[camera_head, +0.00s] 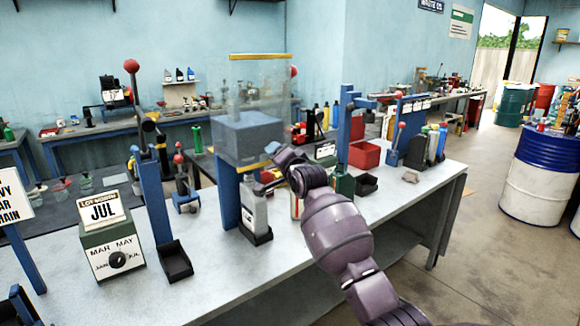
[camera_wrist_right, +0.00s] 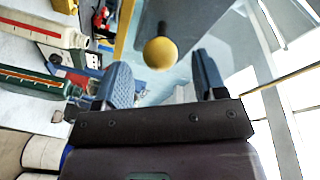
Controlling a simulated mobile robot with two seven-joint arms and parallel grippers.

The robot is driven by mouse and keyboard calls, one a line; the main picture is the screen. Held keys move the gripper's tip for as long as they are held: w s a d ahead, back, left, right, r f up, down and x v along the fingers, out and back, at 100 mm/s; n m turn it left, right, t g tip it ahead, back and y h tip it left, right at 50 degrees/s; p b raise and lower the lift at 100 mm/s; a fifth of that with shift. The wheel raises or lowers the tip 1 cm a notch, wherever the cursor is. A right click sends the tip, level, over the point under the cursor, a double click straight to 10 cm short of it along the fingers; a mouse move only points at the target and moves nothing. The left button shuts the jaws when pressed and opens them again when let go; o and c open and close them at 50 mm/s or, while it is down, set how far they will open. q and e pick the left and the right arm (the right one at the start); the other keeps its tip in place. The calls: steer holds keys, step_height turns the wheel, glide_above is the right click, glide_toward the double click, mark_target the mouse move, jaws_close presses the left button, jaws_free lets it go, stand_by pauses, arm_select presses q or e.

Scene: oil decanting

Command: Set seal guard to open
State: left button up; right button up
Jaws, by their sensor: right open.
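A clear guard box (camera_head: 262,85) with a yellow top edge stands around and above a grey block (camera_head: 245,138) on a blue post. My right gripper (camera_head: 266,180) is just below and beside that block, partly hidden by my own wrist. In the right wrist view its jaws (camera_wrist_right: 163,82) are open and empty, with a round yellow knob (camera_wrist_right: 161,53) on a dark stem ahead, between the fingers' lines. I cannot tell whether they touch it. My left gripper is not in view.
A grey bottle (camera_head: 253,205) stands in a black holder below the block. A dark green bottle (camera_head: 342,184) and a red bin (camera_head: 364,155) are to the right. A JUL dial box (camera_head: 112,245) and an empty black tray (camera_head: 174,262) are left. The bench front (camera_head: 235,280) is clear.

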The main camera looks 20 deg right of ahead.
steer(key=s+d, duration=0.1)
steer(key=s, duration=0.6)
stand_by(0.4)
steer(key=s+d+f+n+g+h, duration=0.1)
steer(key=s+d+f+n+g, duration=0.1)
steer(key=s+f, duration=1.1)
steer(key=s+d+f+n+g+h, duration=0.1)
steer(key=s+f+n, duration=0.4)
steer(key=s+f, duration=0.8)
steer(key=s+d+f+n+g+h, duration=0.1)
steer(key=s+d+f+n+g, duration=0.2)
steer(key=s+f, duration=1)
steer(key=s, duration=0.3)
steer(key=shift+s+f, duration=0.15)
steer(key=shift+s, duration=0.1)
